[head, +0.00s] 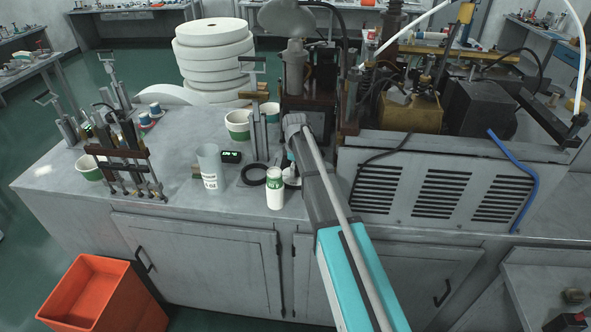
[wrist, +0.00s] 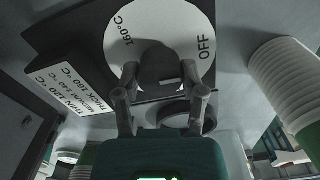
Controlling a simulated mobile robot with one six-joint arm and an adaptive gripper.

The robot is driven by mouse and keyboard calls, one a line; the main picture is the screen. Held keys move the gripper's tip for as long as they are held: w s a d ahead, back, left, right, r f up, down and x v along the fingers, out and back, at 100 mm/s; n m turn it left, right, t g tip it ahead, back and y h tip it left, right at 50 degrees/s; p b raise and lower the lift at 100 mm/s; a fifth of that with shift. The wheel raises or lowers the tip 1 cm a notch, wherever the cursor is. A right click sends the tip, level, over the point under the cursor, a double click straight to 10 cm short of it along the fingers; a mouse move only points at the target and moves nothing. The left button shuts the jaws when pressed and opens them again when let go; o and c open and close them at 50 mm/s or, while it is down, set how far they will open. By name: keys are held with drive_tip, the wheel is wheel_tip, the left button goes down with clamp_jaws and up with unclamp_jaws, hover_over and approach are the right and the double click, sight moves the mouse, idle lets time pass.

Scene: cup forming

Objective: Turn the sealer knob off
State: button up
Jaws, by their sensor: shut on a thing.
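The sealer knob (wrist: 158,62) is dark and sits at the middle of a round white dial (wrist: 190,22) in the wrist view. The dial reads "160°C" at the left and "OFF" at the right. My gripper (wrist: 160,78) has one finger on each side of the knob and is shut on it. A small pale mark shows on the knob, but I cannot tell which reading it points to. In the head view my arm hides the knob, and a bit of the white dial (head: 293,182) shows beside my gripper (head: 287,165).
A temperature label (wrist: 75,88) lies left of the dial. Stacked paper cups (wrist: 285,85) stand close at the right.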

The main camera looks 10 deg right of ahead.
drive_tip(key=shift+d+n, duration=0.1)
drive_tip(key=shift+n, duration=0.2)
drive_tip(key=o, duration=1.1)
drive_tip(key=shift+o, duration=0.2)
drive_tip(key=shift+m, duration=0.4)
